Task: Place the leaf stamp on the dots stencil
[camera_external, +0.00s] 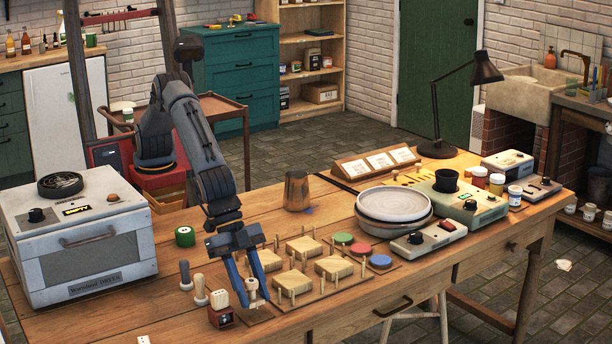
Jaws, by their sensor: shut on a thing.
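My gripper (258,298) has blue fingers and reaches down at the front of the wooden table. It is shut on a small pale stamp (251,287), which stands upright between the fingers, low over or on a small board. Three more stamps stand to its left: a grey-handled one (185,275), a pale wooden one (200,290) and a dark red block-like one (220,307). I cannot read the motif on any stamp. Several wooden blocks (334,267) sit between pegs right of the gripper. I cannot tell which item is the dots stencil.
Green (343,238), red (360,249) and blue (380,261) discs lie right of the blocks. The front right tabletop is clear.

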